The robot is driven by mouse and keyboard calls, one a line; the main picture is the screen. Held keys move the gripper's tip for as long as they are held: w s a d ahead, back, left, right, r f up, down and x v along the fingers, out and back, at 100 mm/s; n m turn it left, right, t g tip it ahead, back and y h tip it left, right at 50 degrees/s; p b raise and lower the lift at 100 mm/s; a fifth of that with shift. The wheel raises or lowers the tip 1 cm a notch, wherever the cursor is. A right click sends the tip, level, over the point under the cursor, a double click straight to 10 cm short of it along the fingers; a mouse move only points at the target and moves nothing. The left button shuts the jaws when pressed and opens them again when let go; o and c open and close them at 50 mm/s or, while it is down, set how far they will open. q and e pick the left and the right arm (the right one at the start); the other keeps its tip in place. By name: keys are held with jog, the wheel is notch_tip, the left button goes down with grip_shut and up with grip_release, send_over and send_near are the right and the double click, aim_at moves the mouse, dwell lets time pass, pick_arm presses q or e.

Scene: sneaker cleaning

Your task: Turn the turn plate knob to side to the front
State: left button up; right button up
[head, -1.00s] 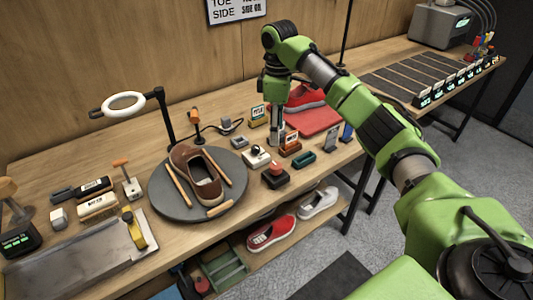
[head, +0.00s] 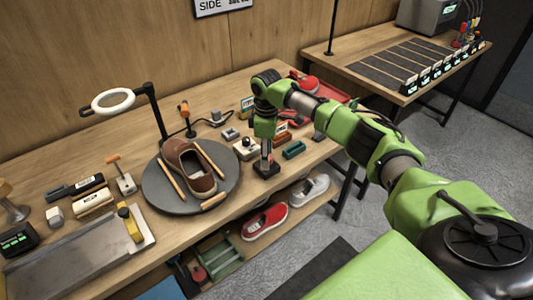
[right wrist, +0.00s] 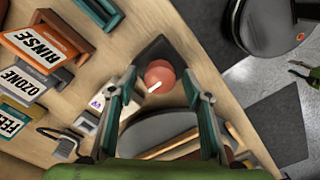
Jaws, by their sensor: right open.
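The red round knob (right wrist: 160,75) with a white mark sits on a black base (right wrist: 158,48). In the right wrist view the mark points down and left, toward the turn plate (right wrist: 165,128). My right gripper (right wrist: 158,82) is open, with one finger on each side of the knob; contact cannot be told. In the head view the gripper (head: 266,158) points down over the black base (head: 267,171) and hides most of the knob. The round grey turn plate (head: 180,206) carries a brown shoe (head: 190,168). My left gripper is not in view.
A white box with a black knob (head: 246,148) stands close left of my right gripper. A teal-green block (head: 294,150) and label stands including RINSE (right wrist: 42,47) are near. The table's front edge is close.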

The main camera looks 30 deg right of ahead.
jog(key=shift+f, duration=0.1)
jog(key=c, duration=1.1)
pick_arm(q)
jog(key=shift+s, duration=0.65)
